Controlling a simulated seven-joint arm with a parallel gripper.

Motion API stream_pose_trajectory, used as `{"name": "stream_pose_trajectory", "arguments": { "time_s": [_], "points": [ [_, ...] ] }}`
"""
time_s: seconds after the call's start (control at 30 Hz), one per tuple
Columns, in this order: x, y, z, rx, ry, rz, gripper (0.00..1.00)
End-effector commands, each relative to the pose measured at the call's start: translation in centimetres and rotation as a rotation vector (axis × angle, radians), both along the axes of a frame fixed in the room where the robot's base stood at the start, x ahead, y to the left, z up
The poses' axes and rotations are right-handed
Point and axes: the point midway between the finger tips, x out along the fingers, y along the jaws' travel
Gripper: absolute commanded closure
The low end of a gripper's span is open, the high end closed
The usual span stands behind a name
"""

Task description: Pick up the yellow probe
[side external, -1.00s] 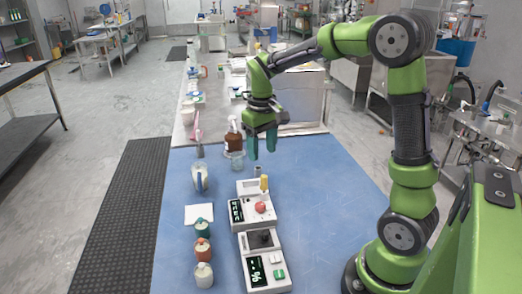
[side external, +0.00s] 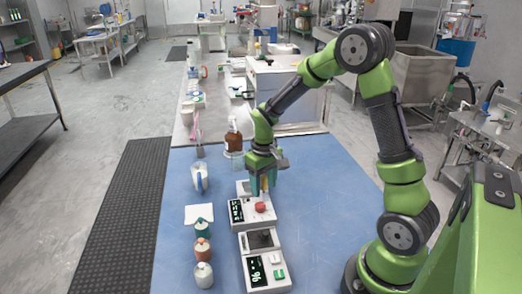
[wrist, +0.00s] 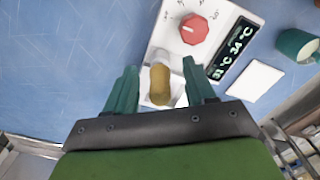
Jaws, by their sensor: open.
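The yellow probe (wrist: 159,85) stands in a pale holder on the white device in the wrist view, between my two green fingers. In the side view the yellow probe (side external: 265,184) shows as a small strip between the fingers. My gripper (side external: 264,187) is open and pointing down over the device. In the wrist view my gripper (wrist: 160,70) has a finger on each side of the probe, with visible gaps. The white device (side external: 236,221) has a red knob (wrist: 194,29) and a dark temperature display (wrist: 238,46).
A second white device (side external: 286,286) with a black top and display stands nearer the camera. A white pad (side external: 198,213), small lidded jars (side external: 203,276) and a pitcher (side external: 199,178) stand to the left. A brown bottle (side external: 234,142) stands behind. The blue mat (side external: 320,205) is clear to the right.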

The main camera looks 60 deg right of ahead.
Motion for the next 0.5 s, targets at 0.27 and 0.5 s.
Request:
{"name": "stream_pose_trajectory", "arguments": {
  "time_s": [0.27,0.5],
  "points": [
    [0.01,0.00,0.04,0.000,0.000,0.000,0.65],
    [0.01,0.00,0.06,0.000,0.000,0.000,1.00]
  ]
}}
